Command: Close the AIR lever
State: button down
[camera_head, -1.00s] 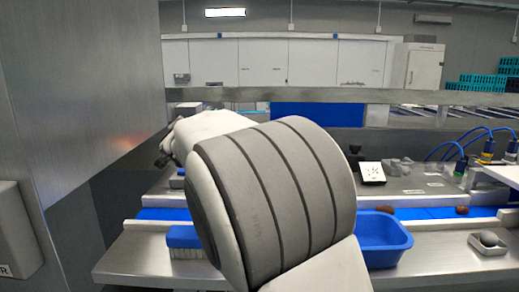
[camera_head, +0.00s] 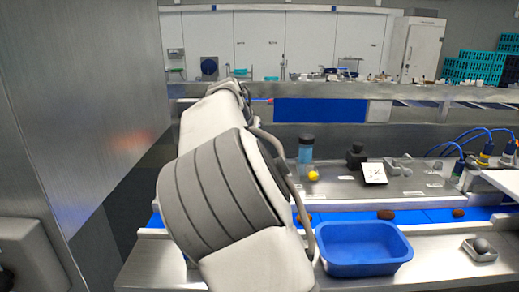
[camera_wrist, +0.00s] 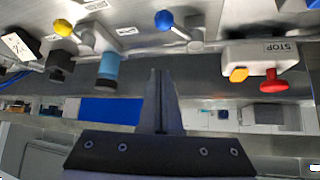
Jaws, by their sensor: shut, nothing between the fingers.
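Two ball-ended levers show in the wrist view: one with a yellow knob (camera_wrist: 62,27) and one with a blue knob (camera_wrist: 164,20). The small labels near them are too small to read, so I cannot tell which is AIR. The yellow knob also shows in the head view (camera_head: 313,175), just right of my arm; the blue one is hidden there. My gripper (camera_wrist: 160,72) is shut and empty. In the wrist picture its tips lie below the blue knob, apart from both levers. My arm hides the gripper in the head view.
A STOP box with a red button (camera_wrist: 273,82) and a yellow part (camera_wrist: 238,74) is at right in the wrist view. A blue tub (camera_head: 362,250) stands before the blue belt (camera_head: 440,215), which carries dates. A metal panel (camera_head: 85,110) is at left.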

jog(key=p+x, duration=0.2)
jog(key=x, duration=0.6)
jog(key=shift+w+f, duration=0.2)
jog(key=shift+s+a+f, duration=0.1)
jog(key=shift+a+f, duration=0.05)
jog(key=shift+f, duration=0.15)
jog(key=shift+s+a+f, duration=0.15)
jog(key=shift+s+a, duration=0.05)
jog(key=shift+s, duration=0.6)
jog(key=shift+s+a+f, duration=0.15)
jog(key=shift+s+a, duration=0.1)
jog(key=shift+s, duration=0.6)
jog(key=shift+a, duration=0.2)
